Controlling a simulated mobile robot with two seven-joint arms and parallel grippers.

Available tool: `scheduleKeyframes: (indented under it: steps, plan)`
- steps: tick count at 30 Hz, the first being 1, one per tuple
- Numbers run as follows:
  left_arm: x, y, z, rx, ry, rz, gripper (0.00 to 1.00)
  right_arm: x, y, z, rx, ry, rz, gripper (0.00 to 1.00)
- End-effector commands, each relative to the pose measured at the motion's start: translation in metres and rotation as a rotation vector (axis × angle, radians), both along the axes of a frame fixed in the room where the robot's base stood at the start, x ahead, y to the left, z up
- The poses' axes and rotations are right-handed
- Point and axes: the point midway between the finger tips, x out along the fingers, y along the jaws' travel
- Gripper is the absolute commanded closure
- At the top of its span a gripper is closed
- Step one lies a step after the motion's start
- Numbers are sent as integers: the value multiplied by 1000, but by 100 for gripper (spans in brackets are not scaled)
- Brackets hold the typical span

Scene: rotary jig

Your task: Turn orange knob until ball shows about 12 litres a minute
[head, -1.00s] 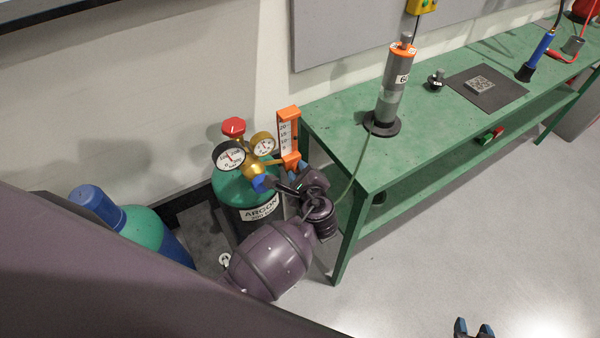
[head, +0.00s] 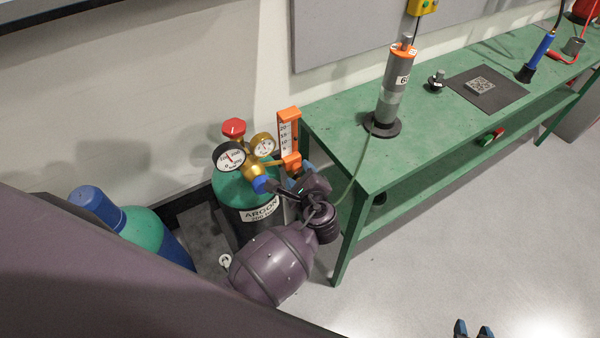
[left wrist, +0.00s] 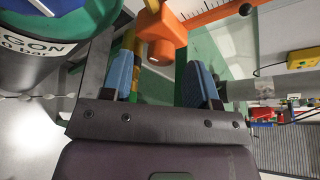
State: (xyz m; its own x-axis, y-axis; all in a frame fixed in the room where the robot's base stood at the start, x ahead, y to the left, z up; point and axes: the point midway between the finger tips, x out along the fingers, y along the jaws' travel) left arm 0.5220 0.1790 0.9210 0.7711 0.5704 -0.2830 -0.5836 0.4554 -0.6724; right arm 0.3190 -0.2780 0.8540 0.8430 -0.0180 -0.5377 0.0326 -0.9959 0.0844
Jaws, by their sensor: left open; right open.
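The orange knob (left wrist: 162,45) shows in the left wrist view, just beyond and between my open left gripper's blue fingertips (left wrist: 160,80); a gap shows on each side of it. In the head view my left gripper (head: 298,176) is at the foot of the orange-framed flowmeter (head: 288,135), beside the gas regulator, and its arm hides part of this area. The flowmeter's scale shows numbers, but the ball's reading cannot be made out. My right gripper (head: 473,329) is open and empty at the bottom edge, above the floor.
The green argon cylinder (head: 232,192) carries a brass regulator with two gauges (head: 229,156) and a red knob (head: 234,127). A green bench (head: 345,130) stands close to the right, with a hose (head: 352,178) hanging near my left arm. Open floor lies in front.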

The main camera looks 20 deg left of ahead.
Motion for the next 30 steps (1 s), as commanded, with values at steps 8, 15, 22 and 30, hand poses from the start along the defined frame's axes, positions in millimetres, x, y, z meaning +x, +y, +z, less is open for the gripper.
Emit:
scheduleKeyframes:
  steps: [8,15,22,30]
  plan:
    - [-39,-29,13,-4,0,0,45,1,0,-2,0,-3,0,57]
    - [-65,-48,24,-2,0,1,45,2,0,-2,0,-7,1,57]
    - [-74,-55,28,-1,-1,0,45,2,0,-2,-1,-8,1,57]
    - [-74,-55,28,-1,-1,0,45,3,0,-2,-1,-8,1,57]
